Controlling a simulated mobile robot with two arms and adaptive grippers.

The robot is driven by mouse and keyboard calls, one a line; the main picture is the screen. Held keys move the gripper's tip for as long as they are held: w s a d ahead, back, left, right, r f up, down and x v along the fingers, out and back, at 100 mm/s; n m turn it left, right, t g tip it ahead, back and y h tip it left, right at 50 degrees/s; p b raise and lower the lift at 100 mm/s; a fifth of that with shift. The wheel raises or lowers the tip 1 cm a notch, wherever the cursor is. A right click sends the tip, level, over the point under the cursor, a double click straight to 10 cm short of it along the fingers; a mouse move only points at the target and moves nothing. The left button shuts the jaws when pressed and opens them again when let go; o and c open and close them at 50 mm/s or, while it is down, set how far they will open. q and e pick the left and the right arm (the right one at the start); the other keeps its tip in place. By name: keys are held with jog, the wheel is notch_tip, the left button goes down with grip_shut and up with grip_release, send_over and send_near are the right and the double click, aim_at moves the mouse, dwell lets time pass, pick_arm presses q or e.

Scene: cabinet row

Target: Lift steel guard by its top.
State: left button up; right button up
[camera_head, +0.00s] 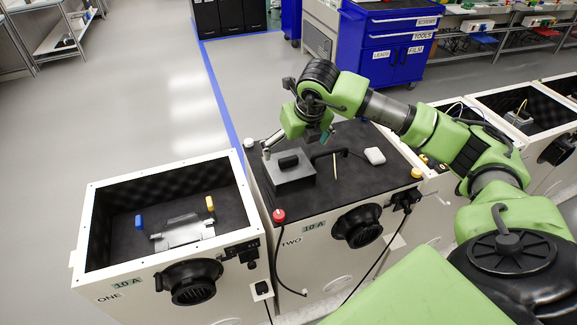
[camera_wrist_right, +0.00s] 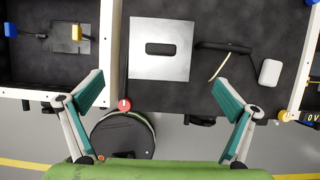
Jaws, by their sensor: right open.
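The steel guard looks like a grey, box-like metal piece (camera_head: 289,174) with a black oblong on its top. It sits on the dark top of cabinet TWO. In the right wrist view it is a pale square (camera_wrist_right: 160,68) ahead of the fingers, with the black oblong at its middle. My right gripper (camera_head: 299,143) is above and behind the guard in the head view. In the right wrist view its two fingers (camera_wrist_right: 159,84) are spread wide, one toward each side of the guard, with nothing between them. Contact with the guard is not visible. My left gripper is not in view.
Beside the guard lie a black handle (camera_head: 327,154), a thin tan stick (camera_head: 336,166) and a white block (camera_head: 375,156). A red button (camera_head: 279,215) marks the front left corner. Open cabinet ONE (camera_head: 86,232) stands left, holding a metal bracket (camera_head: 184,231).

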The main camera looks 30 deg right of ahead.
aim_at(289, 165)
jog(key=p+x, duration=0.1)
jog(key=x, duration=0.7)
jog(key=shift+a, duration=0.1)
jog(key=shift+w+f+p, duration=0.2)
jog(key=shift+f+p, duration=0.2)
jog(key=shift+p, duration=0.1)
jog(key=p+x, duration=0.1)
jog(key=x, duration=0.2)
jog(key=shift+w, duration=0.15)
jog(key=shift+w+d+f, duration=0.1)
jog(key=shift+f, duration=0.25)
jog(key=shift+w+d+f, duration=0.15)
jog(key=shift+f, duration=0.15)
jog(key=shift+r, duration=0.1)
jog(key=c, duration=1)
